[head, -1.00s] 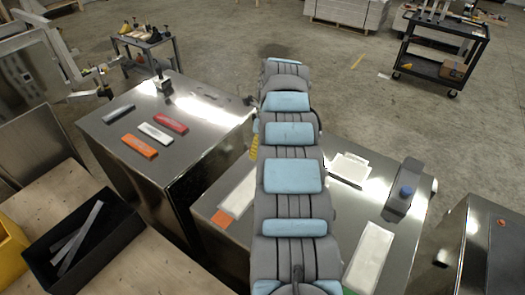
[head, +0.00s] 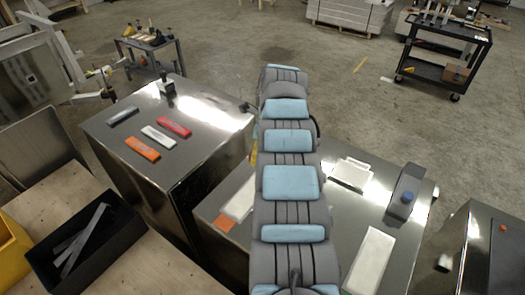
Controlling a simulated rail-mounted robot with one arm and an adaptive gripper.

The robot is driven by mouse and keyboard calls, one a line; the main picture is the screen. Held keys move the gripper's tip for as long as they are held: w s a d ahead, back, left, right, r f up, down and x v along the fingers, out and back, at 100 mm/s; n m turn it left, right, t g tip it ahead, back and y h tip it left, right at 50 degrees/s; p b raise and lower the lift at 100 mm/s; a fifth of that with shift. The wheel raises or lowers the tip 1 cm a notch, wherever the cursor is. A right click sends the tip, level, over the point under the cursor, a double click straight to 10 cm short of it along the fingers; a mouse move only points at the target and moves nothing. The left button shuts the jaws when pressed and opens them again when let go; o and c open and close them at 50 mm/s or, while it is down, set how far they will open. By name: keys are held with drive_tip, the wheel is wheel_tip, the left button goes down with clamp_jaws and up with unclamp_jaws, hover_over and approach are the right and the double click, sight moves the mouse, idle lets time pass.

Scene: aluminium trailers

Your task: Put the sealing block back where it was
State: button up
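No part is plainly marked as the sealing block. Candidates on the left metal cabinet (head: 205,98) are a grey bar (head: 123,117), a red bar (head: 174,127), a white bar (head: 158,136) and an orange bar (head: 142,148), all lying flat and apart. My gripper does not show; the arm hides part of the table.
A black bin (head: 122,230) with grey strips stands at the lower left, beside a yellow bin (head: 10,245). A small dark device (head: 167,88) stands on the cabinet's back edge. Carts (head: 440,65) stand at the back. Open floor lies beyond the arm.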

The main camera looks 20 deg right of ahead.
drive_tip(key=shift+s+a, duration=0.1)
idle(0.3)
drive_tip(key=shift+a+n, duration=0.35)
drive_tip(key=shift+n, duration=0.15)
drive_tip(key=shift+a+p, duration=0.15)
drive_tip(key=shift+p, duration=0.15)
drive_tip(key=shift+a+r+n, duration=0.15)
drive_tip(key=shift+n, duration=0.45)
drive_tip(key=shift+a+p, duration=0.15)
drive_tip(key=shift+p, duration=0.2)
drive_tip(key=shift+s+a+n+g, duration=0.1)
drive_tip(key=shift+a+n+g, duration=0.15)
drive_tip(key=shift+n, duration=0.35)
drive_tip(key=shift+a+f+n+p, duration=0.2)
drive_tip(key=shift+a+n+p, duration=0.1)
drive_tip(key=shift+p, duration=0.1)
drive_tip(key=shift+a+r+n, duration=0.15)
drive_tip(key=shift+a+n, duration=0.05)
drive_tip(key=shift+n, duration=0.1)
